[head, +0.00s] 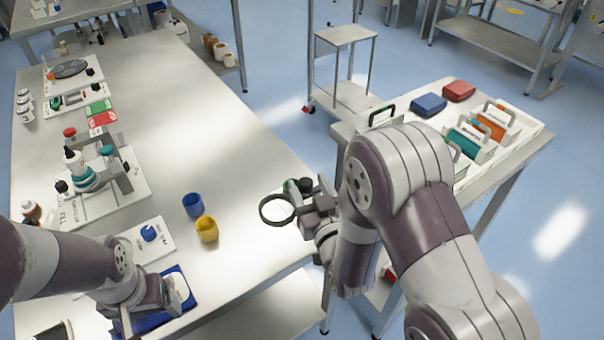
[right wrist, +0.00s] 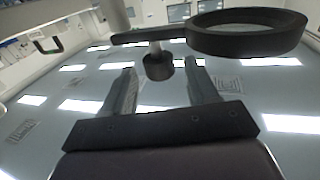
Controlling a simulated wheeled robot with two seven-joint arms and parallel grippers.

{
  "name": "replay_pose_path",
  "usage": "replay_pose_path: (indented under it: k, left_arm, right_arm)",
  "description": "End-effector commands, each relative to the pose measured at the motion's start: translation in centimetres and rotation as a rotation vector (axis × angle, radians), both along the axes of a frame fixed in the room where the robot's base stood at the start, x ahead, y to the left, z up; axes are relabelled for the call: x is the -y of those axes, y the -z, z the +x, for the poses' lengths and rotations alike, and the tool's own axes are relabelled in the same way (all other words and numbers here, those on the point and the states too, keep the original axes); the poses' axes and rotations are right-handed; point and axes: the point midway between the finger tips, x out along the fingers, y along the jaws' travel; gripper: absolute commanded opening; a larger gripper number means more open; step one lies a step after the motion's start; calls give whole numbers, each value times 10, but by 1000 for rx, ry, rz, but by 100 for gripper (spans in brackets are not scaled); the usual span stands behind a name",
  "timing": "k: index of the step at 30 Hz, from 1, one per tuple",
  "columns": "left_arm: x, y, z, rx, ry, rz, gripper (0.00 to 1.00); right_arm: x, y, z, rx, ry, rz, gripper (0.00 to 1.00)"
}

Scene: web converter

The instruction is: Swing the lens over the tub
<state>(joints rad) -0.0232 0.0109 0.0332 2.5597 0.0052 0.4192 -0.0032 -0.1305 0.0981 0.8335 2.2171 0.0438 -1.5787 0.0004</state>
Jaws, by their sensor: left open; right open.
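The lens (head: 277,209) is a round glass in a thick black ring at the right edge of the long table. In the right wrist view its ring (right wrist: 247,38) is at the upper right, joined to a dark bar with a knob (right wrist: 157,66) beneath. My right gripper (head: 308,204) is beside the ring; its open fingers (right wrist: 160,76) stand on either side of the knob, apart from it as far as I can see. A blue tub (head: 193,206) and a yellow tub (head: 207,230) stand left of the lens. My left gripper (head: 150,312) is open above a blue tray.
The blue tray (head: 183,290) and a white plate with a blue knob (head: 148,233) lie near my left arm. A filling stand (head: 110,180) is at the left. The table's middle is clear.

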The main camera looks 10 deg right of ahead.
Motion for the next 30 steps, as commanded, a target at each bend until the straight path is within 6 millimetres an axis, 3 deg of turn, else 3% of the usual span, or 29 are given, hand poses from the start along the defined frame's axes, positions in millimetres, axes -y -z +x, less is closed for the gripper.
replay_pose_path:
  k: [6, 16, 21, 30]
  left_arm:
    - [0, -4, 0, 0, 0, 0, 78]
    - [0, -4, 0, -1, 0, 0, 78]
    - [0, -4, 0, 0, 0, 0, 78]
    - [0, -1, 0, 0, 0, 0, 78]
  right_arm:
    - [-3, 0, 34, 0, 0, 0, 58]
    - [-3, 0, 40, -1, 0, 0, 58]
    - [-3, 0, 40, -1, 0, 0, 3]
    - [-9, 1, 47, 1, 3, 0, 0]
